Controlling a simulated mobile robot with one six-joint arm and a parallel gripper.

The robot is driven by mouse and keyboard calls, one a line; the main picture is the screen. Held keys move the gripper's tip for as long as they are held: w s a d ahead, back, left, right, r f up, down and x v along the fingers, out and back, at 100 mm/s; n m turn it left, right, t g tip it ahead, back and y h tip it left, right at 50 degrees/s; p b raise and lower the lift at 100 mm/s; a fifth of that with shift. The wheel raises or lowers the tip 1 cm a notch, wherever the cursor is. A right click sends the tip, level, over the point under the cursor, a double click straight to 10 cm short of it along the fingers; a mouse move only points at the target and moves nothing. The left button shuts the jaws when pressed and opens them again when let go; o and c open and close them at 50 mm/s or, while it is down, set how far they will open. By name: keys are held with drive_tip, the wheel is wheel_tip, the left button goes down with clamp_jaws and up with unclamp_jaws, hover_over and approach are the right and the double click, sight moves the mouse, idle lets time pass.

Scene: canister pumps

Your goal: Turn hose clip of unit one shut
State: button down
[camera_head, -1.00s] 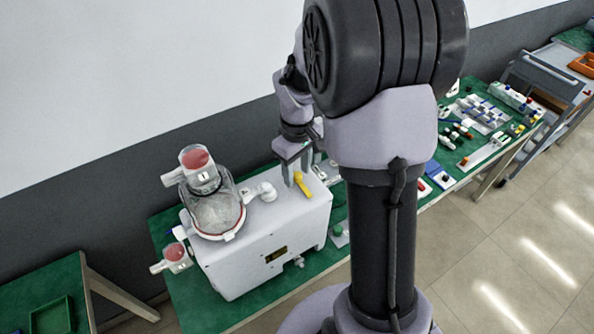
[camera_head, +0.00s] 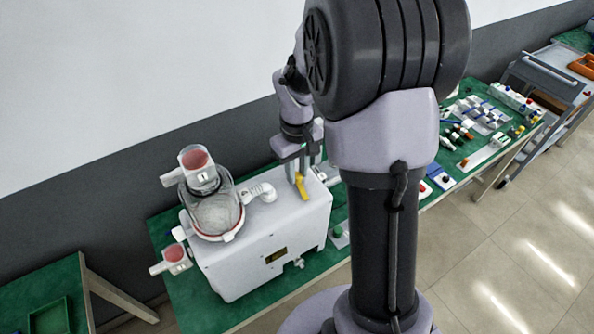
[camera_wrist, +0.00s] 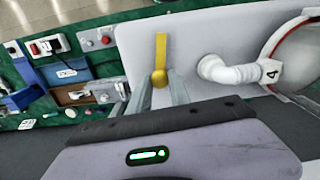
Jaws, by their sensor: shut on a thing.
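The yellow hose clip (camera_head: 302,188) is a lever on top of the white pump box (camera_head: 265,240). In the wrist view the yellow clip (camera_wrist: 161,52) has a round hub, with its arm pointing up the picture, away from my gripper. My gripper (camera_head: 299,172) points down over the clip, shut on it at the hub end; in the wrist view the fingers of my gripper (camera_wrist: 157,92) stand either side of the hub. A white ribbed hose (camera_head: 260,191) runs from the clear canister (camera_head: 214,212) to the box top. Part of the hub is hidden by the fingers.
A clear cup with a red inside (camera_head: 197,160), marked 1, tops the canister, and a second such cup (camera_head: 174,254) is at its lower left. Small parts crowd the green table to the right. The wall is close behind.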

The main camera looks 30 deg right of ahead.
drive_tip(key=m+b, duration=0.1)
drive_tip(key=m, duration=0.3)
drive_tip(key=shift+m, duration=0.3)
drive_tip(key=m+b, duration=0.1)
drive_tip(key=m, duration=0.2)
drive_tip(key=shift+m, duration=0.3)
drive_tip(key=m+b, duration=0.1)
drive_tip(key=m, duration=0.3)
drive_tip(key=shift+m+b, duration=0.55)
drive_tip(key=shift+m, duration=1.15)
drive_tip(key=shift+r, duration=0.1)
drive_tip(key=c, duration=1.2)
unclamp_jaws()
